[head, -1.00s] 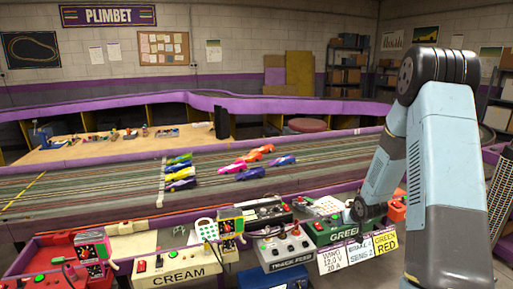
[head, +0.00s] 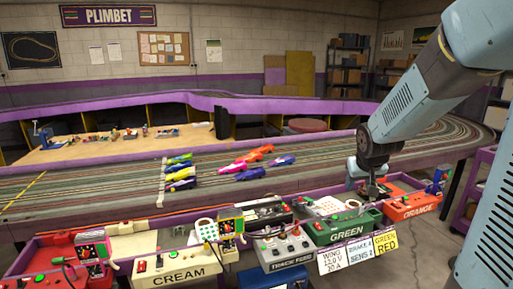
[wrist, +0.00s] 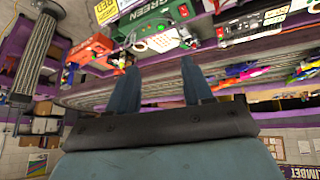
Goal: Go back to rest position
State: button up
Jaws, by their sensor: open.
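My gripper (head: 369,189) hangs from my arm in the head view, small and partly blurred into the boxes behind it. It appears over or in front of the back of the green control box (head: 340,228), near the orange box (head: 413,207). In the wrist view my gripper (wrist: 156,75) has two blue-grey fingers spread apart with nothing between them. The green box (wrist: 152,22) and orange box (wrist: 88,50) appear upside down beyond the fingertips. I cannot tell the exact gap to the boxes.
A row of control boxes, including the cream (head: 178,274) and track feed (head: 288,247) ones, lines the near track edge. Several slot cars, including an orange one (head: 262,151), stand on the track (head: 90,184). A purple rack (head: 482,190) stands at right. Space above the track is open.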

jog(key=s+a+r, duration=0.2)
jog(key=s+r, duration=0.1)
jog(key=s, duration=0.5)
jog(key=s+a+r+y, duration=0.1)
jog(key=s+a+r, duration=0.1)
jog(key=s, duration=0.6)
jog(key=s+a+r, duration=0.3)
jog(key=s+r, duration=0.1)
jog(key=s, duration=0.4)
jog(key=shift+r+g+y, duration=0.3)
jog(key=shift+r+g, duration=0.1)
